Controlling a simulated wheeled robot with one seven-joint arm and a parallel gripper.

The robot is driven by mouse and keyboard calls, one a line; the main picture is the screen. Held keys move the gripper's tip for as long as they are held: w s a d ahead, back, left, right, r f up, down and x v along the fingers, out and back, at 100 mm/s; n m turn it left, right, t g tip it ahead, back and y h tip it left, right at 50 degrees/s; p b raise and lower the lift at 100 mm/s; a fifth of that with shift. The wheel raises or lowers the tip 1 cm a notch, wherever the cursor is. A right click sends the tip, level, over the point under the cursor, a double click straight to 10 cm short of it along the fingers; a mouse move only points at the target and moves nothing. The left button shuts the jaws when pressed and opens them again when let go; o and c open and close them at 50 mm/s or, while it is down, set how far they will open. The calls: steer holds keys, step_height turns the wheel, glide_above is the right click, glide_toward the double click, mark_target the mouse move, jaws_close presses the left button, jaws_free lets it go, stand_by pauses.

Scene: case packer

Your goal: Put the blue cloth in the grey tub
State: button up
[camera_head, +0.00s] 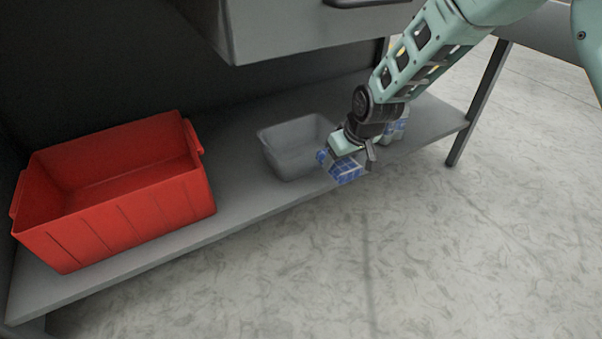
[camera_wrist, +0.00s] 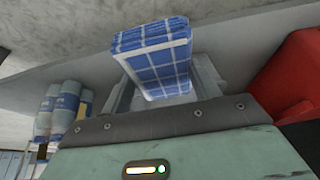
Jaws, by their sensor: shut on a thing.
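The blue cloth (camera_head: 345,174), a folded pad with a white check pattern, is held in my gripper (camera_head: 352,160). It also shows large in the wrist view (camera_wrist: 155,62). My gripper is shut on it. The grey tub (camera_head: 288,166) stands on the shelf, and its inside looks empty where I can see it. In the head view, the cloth and gripper are at the tub's right front side, by the shelf's front edge. The cloth appears outside the tub. My gripper covers part of the tub's right side.
A large red crate (camera_head: 130,222) stands on the shelf (camera_head: 240,203) at left. Blue and white containers (camera_head: 398,127) stand right of the tub, partly behind my arm; several show in the wrist view (camera_wrist: 66,103). A grey cabinet (camera_head: 290,30) overhangs the shelf. A table leg (camera_head: 478,105) stands at right.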

steer(key=shift+w+a+f+b, duration=0.3)
steer(key=shift+a+f+b, duration=0.1)
steer(key=shift+a+f, duration=0.1)
steer(key=w+a+f+b, duration=0.1)
steer(key=w+a+b, duration=0.2)
steer(key=w, duration=0.1)
steer(key=w+a+f+b, duration=0.1)
steer(key=w+a+b, duration=0.2)
steer(key=w+b, duration=0.1)
steer(key=w+a+f+b, duration=0.1)
steer(key=w+a+b, duration=0.2)
steer(key=w, duration=0.3)
steer(key=shift+w+a+f+b, duration=0.2)
steer(key=shift+a+f+b, duration=0.05)
steer(key=shift+a+b, duration=0.15)
steer(key=shift+r, duration=0.15)
steer(key=shift+p, duration=0.35)
steer(key=shift+f, duration=0.6)
steer(key=o, duration=1.1)
steer(key=shift+c, duration=0.2)
